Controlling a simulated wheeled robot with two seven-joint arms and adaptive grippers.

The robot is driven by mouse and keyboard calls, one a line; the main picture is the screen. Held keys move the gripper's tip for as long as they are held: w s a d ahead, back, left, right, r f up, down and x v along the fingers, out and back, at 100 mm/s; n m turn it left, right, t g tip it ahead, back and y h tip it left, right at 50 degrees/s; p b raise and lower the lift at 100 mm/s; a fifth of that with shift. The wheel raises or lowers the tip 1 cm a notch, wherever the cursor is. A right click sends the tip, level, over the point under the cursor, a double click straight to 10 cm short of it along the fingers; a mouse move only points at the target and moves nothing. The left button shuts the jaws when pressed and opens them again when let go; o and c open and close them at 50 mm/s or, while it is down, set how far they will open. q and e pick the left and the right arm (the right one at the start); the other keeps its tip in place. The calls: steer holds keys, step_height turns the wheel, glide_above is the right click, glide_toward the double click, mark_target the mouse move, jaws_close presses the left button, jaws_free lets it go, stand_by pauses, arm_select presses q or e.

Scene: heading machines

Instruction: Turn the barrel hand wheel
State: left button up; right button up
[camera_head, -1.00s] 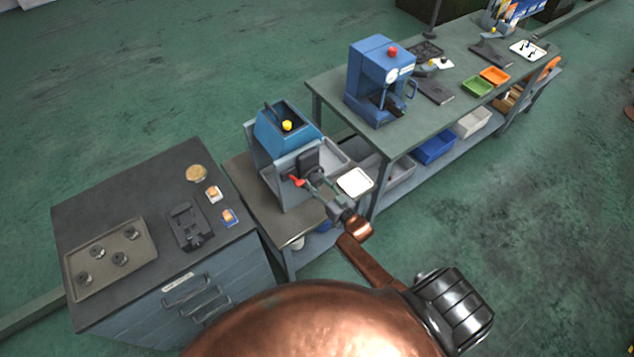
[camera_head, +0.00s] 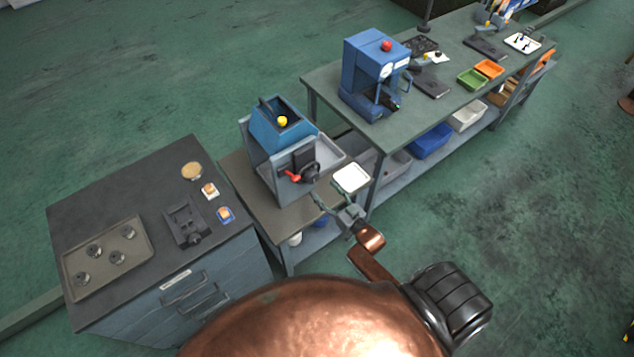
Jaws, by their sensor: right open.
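A small blue and grey machine (camera_head: 279,125) stands on the low bench. A dark round hand wheel (camera_head: 310,173) sits on its front face, beside a dark block and a red lever (camera_head: 292,177). My right gripper (camera_head: 333,197) is open and empty, just in front of and to the lower right of the hand wheel, with a gap between them in the picture. My copper right arm reaches up to it from below. Whether the wheel has turned cannot be told. My left gripper is not in view.
A white tray (camera_head: 351,178) is close behind my right gripper. A blue press (camera_head: 377,75) and green (camera_head: 472,80) and orange (camera_head: 489,69) bins stand on the long bench. A dark-topped cabinet (camera_head: 150,190) with a parts tray (camera_head: 75,288) is on the left.

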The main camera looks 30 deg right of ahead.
steer(key=s, duration=0.4)
steer(key=shift+s+d, duration=0.1)
steer(key=shift+d, duration=0.1)
stand_by(0.3)
